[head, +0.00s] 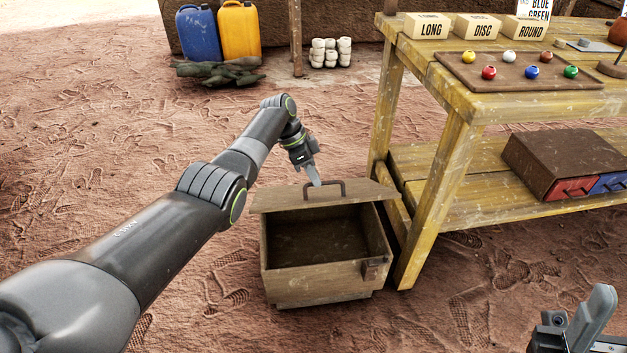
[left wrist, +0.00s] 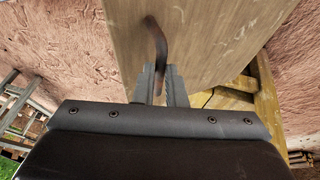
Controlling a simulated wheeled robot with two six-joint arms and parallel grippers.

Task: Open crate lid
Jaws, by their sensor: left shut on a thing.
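A wooden crate (head: 315,284) stands on the ground left of the workbench. Its lid (head: 360,193) is raised at the back, so the dark empty-looking inside shows. A dark curved handle (head: 338,183) is on the lid; it also shows in the left wrist view (left wrist: 155,38) against the lid board (left wrist: 200,40). My left gripper (head: 314,180) is at the handle's left part. In the left wrist view its fingers (left wrist: 165,80) are shut on the handle. A metal latch (head: 376,268) is on the crate's front. My right gripper (head: 588,322) is at the lower right, partly cut off.
A yellow wooden workbench (head: 455,130) stands close to the crate's right side, with a tray (head: 481,78) of coloured balls and labelled blocks on top. A brown drawer box (head: 560,150) sits on its lower shelf. Jerrycans (head: 240,32) stand far back. Ground left of the crate is clear.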

